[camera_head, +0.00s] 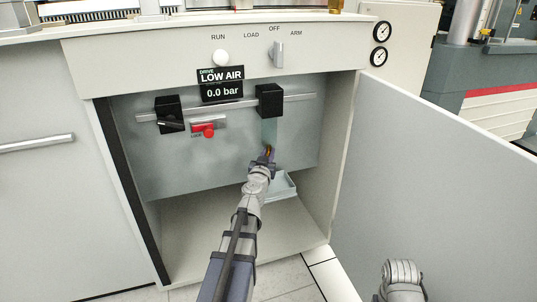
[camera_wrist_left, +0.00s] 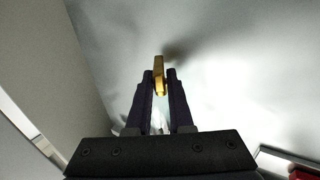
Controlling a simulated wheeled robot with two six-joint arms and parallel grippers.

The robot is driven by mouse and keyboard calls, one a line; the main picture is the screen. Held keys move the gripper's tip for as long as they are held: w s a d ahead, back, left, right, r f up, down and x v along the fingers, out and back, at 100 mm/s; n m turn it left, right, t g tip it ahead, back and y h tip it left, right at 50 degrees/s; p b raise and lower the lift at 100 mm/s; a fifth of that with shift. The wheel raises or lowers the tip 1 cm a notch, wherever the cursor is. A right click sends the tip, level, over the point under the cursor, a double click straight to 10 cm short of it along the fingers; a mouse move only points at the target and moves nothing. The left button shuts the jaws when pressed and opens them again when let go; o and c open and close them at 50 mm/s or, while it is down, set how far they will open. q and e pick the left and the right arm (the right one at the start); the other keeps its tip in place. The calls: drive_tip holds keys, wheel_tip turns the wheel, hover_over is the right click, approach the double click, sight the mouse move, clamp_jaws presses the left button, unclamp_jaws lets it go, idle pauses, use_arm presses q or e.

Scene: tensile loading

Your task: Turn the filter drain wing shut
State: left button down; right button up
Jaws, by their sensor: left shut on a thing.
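The brass drain wing (camera_wrist_left: 159,68) sits between my left gripper's dark fingertips in the left wrist view. In the head view my left gripper (camera_head: 266,156) reaches into the open cabinet, just below a pale translucent bowl (camera_head: 269,131) under the right black block (camera_head: 270,100). The gripper is shut on the wing, and only a small yellowish bit shows there. The wing's turn angle is hard to tell. My right gripper is out of view; only a grey part of my right arm shows at the bottom right.
A pipe runs across the cabinet back, with a left black block (camera_head: 169,114) and a red-handled valve (camera_head: 207,130). A display (camera_head: 221,91) reads "LOW AIR 0.0 bar". A tray (camera_head: 283,187) lies below the gripper. The open door (camera_head: 440,190) bounds the right side.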

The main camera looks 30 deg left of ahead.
use_arm(q)
drive_tip(key=shift+w+a+m+g+h, duration=0.1)
drive_tip(key=shift+a+m+g+h, duration=0.15)
drive_tip(key=shift+m+h, duration=1.8)
drive_tip(key=shift+a+m+g+h, duration=0.25)
drive_tip(key=shift+m+h, duration=0.9)
drive_tip(key=shift+h, duration=1.65)
drive_tip(key=shift+w+a+m+g+h, duration=0.1)
drive_tip(key=shift+a+m+h, duration=0.2)
drive_tip(key=shift+m+h, duration=1.75)
drive_tip(key=shift+s+d+g+h, duration=0.1)
drive_tip(key=shift+g+h, duration=0.2)
drive_tip(key=shift+h, duration=0.5)
drive_tip(key=c, duration=0.9)
unclamp_jaws()
drive_tip(key=shift+v, duration=3.95)
